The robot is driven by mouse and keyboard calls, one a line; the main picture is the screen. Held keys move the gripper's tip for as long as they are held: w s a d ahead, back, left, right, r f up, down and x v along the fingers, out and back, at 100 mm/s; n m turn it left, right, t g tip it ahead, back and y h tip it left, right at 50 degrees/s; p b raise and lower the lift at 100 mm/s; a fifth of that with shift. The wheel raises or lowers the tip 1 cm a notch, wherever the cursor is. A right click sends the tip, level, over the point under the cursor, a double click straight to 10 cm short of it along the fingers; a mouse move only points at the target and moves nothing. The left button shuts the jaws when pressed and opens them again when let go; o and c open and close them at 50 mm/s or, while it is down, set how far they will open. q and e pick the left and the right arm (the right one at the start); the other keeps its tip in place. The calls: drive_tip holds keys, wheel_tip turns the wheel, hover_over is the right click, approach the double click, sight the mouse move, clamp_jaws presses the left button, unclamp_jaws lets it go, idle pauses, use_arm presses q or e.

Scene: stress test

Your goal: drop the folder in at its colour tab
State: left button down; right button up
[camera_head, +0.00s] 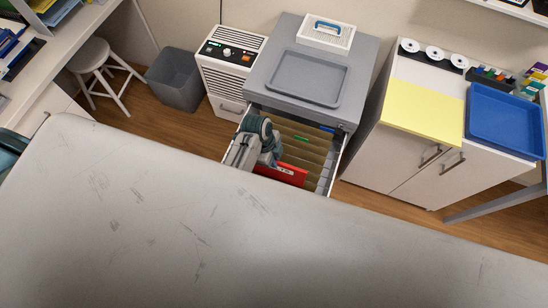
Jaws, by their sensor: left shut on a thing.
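A red folder (281,174) with a white label is at the near end of the open drawer of the grey cabinet. My left gripper (271,159) is shut on it at the folder's left part. The arm hides some of the folder and the drawer's left side. The drawer (336,160) holds several tan hanging files (312,147). A green tab (301,139) and a blue tab (327,129) show on files toward the back. I cannot tell whether the folder is inside a file or above it. My right gripper is not in view.
A grey tray (309,78) lies on the cabinet top (264,84). A white vented unit (230,75) stands left of the cabinet, and a white cupboard (392,147) stands right. A large pale scuffed surface (130,220) fills the foreground, close to the drawer's front.

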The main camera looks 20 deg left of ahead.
sight(274, 170)
use_arm(q)
drive_tip(key=shift+f+b, duration=2.6)
drive_tip(key=shift+f, duration=2.2)
drive_tip(key=c, duration=1.4)
unclamp_jaws()
drive_tip(key=shift+c, duration=0.2)
